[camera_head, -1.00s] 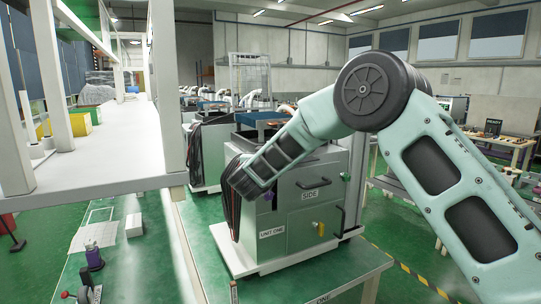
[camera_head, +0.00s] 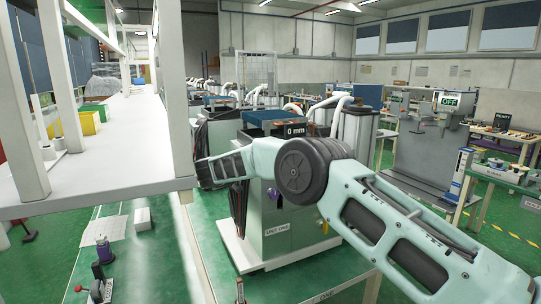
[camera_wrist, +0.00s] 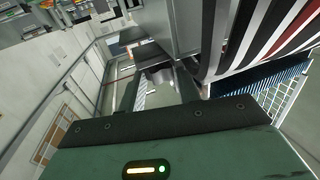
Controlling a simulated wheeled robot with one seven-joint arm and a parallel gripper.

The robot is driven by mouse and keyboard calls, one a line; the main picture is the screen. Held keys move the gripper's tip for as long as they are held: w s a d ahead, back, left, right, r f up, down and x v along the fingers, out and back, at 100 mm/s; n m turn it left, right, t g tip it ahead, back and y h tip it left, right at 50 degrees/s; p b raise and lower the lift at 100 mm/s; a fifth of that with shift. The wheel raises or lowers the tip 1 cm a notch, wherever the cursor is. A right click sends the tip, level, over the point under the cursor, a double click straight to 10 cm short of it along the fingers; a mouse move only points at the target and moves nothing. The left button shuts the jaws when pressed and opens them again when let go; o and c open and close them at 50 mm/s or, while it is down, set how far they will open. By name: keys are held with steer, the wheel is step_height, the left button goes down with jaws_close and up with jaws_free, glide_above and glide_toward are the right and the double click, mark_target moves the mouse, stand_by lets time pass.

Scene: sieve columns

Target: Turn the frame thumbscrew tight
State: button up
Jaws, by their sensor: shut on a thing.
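Unit one (camera_head: 290,235), a grey-green cabinet with a "UNIT ONE" label, stands on a white base in the middle of the head view. A blue-topped part and a "0 mm" display (camera_head: 294,130) are at its top. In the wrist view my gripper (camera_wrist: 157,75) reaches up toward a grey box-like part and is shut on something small. The frame thumbscrew cannot be made out clearly. A purple knob (camera_head: 273,193) shows on the cabinet's front, apart from the gripper.
A white shelf frame (camera_head: 105,150) stands close at the left, near my forearm's end. Black, white and red bands (camera_wrist: 265,35) run close by in the wrist view. Benches and an "OFF" display (camera_head: 449,100) are at the right.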

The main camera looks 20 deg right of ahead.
stand_by(0.6)
steer(key=o, duration=1)
steer(key=shift+r, duration=0.1)
step_height(320, 180, up, 10)
steer(key=shift+f+b, duration=0.1)
steer(key=shift+b, duration=1.15)
